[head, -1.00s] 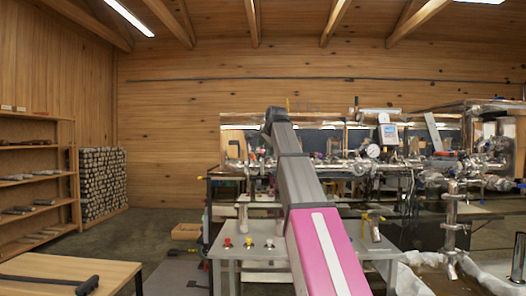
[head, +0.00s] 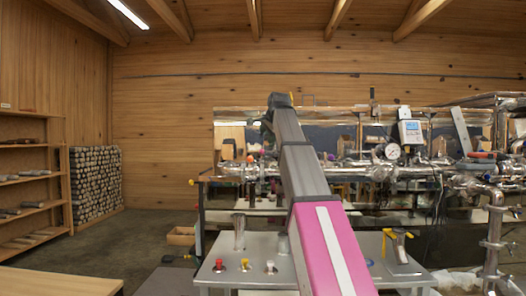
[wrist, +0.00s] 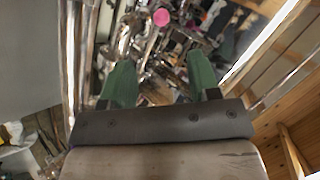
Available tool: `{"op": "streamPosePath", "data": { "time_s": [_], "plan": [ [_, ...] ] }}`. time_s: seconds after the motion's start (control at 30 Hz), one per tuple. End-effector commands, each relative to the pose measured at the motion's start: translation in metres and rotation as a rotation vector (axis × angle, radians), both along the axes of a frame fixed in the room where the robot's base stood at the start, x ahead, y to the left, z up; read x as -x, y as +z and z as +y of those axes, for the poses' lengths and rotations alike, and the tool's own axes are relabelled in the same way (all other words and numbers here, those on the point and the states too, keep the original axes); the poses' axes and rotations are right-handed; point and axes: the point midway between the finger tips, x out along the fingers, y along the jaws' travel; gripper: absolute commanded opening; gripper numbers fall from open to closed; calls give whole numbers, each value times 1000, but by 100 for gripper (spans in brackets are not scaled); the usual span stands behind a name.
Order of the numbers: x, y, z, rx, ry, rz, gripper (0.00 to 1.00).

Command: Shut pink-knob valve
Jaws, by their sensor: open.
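A round pink knob (wrist: 161,17) shows near the top of the wrist view, among shiny metal pipes and fittings. My gripper (wrist: 160,58) has two green fingers that stand wide apart with nothing between them. The knob lies beyond the fingertips, roughly in line with the gap, and is not touched. Which way the valve's handle stands is too small to tell. In the head view my arm reaches toward the pipework (head: 375,170) and hides part of it. My gripper cannot be made out there.
A grey table (head: 230,275) with red, yellow and white-topped knobs stands in front of the pipework. A pressure gauge (head: 392,151) and a digital display box (head: 410,132) sit on the pipes. A wooden table (head: 60,282) is at lower left. Floor is open toward the stacked logs (head: 96,182).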

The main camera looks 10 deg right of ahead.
Motion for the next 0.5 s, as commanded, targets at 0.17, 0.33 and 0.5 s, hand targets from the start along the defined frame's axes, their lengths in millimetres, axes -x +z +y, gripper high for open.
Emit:
{"op": "streamPosePath", "data": {
  "time_s": [0.17, 0.33, 0.5],
  "plan": [
    [-12, -10, 2, 0, 0, 1, 56],
    [-34, -30, 5, 0, 0, 1, 56],
    [-56, -49, 8, 0, 0, 1, 56]
  ]
}}
